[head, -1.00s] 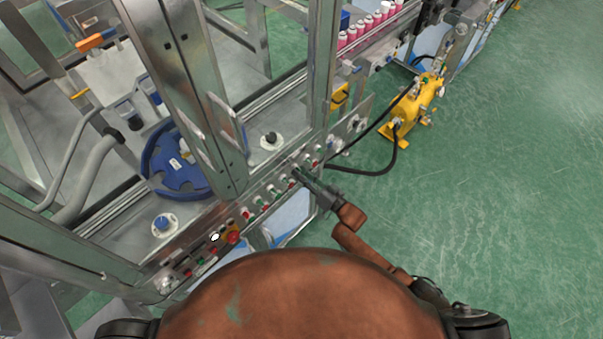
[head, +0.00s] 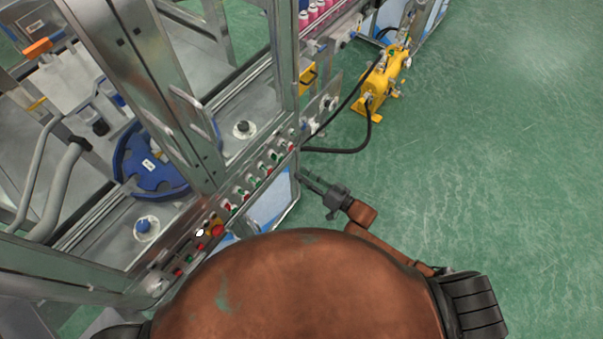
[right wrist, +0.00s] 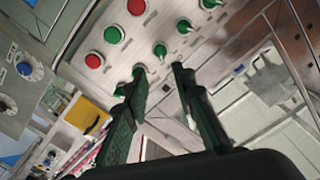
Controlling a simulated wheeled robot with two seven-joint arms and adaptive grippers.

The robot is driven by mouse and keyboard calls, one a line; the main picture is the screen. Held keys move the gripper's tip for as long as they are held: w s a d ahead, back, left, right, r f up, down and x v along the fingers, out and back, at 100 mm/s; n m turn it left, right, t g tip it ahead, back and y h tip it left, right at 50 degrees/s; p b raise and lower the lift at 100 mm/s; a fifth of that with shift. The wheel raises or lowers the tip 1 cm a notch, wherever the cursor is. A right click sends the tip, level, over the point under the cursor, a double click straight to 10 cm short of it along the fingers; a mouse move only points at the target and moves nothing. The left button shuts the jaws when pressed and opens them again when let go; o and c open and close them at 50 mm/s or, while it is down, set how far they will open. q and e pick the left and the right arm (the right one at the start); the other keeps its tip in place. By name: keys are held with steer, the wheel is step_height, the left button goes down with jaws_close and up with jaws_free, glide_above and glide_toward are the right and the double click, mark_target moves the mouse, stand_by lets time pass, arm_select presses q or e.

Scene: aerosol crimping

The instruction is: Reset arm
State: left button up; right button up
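My right gripper (head: 312,181) is in the head view just right of the machine's control panel (head: 237,205), clear of it and over the green floor. In the right wrist view its two dark fingers (right wrist: 158,95) stand apart with nothing between them, in front of the panel with red buttons (right wrist: 137,7) and green knobs (right wrist: 160,50). My right arm (head: 362,212) reaches forward from the lower right. My left gripper is not in view.
The metal machine frame (head: 150,80) stands at left, with a blue round fixture (head: 150,165) inside. A red emergency button (head: 217,231) is on the panel. A yellow pump (head: 384,78) with a black hose (head: 340,150) stands on the floor. The floor (head: 500,150) at right is clear.

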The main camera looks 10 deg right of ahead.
stand_by(0.3)
steer(key=s+d+f+m+h, duration=0.1)
steer(key=d+f+h, duration=0.2)
steer(key=d+f, duration=0.35)
steer(key=d+f+h, duration=0.3)
steer(key=f, duration=0.7)
steer(key=s+d+f+g+h+b, duration=0.1)
steer(key=s+d+f+g+h, duration=0.1)
steer(key=s+d+f, duration=0.55)
steer(key=s+d+f+g+h+b, duration=0.1)
steer(key=s+d+f+g+h, duration=0.3)
steer(key=f, duration=0.7)
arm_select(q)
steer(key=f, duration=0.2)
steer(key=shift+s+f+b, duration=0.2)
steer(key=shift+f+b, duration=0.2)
arm_select(e)
steer(key=s+d+f+g, duration=0.1)
steer(key=s+f, duration=0.4)
steer(key=s, duration=0.7)
steer(key=s+d+f+g, duration=0.1)
steer(key=s+f+g, duration=0.2)
steer(key=s, duration=0.9)
steer(key=s+d+f+g+h, duration=0.1)
steer(key=s+d+f, duration=0.1)
steer(key=s+f, duration=0.5)
steer(key=s, duration=0.6)
steer(key=shift+f+g, duration=0.4)
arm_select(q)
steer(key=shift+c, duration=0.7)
